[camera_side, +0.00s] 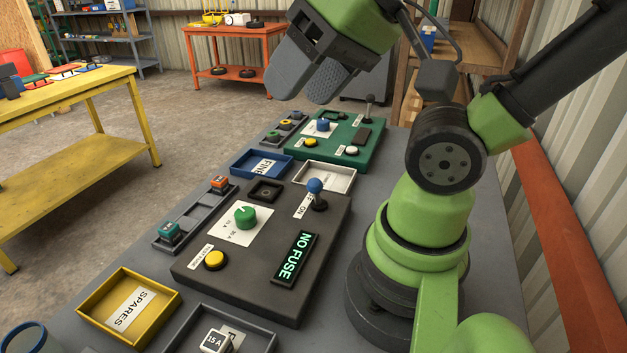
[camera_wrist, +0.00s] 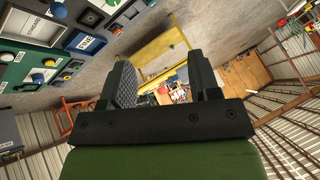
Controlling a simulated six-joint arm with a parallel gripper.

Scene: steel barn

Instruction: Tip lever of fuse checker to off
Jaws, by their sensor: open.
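The fuse checker (camera_side: 200,271) is a dark grey box on the grey bench, with a green knob (camera_side: 245,217), a yellow button (camera_side: 214,260) and a lit display (camera_side: 294,258) reading "NO FUSE". Its lever (camera_side: 315,186) has a blue ball on a short stem in a black base at the box's far right corner, beside a label showing "ON". The ball sits slightly toward the far side of the base; I cannot tell the exact setting. My gripper (camera_side: 310,84) is open and empty, high above the bench beyond the checker. Its fingers also show in the wrist view (camera_wrist: 165,85).
A green panel (camera_side: 292,150) with a black-knobbed lever (camera_side: 369,100) stands beyond the checker. Between them lie a blue tray (camera_side: 240,172) and a white tray (camera_side: 345,180). A grey fuse rack (camera_side: 198,222) and yellow tray (camera_side: 88,302) flank the left.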

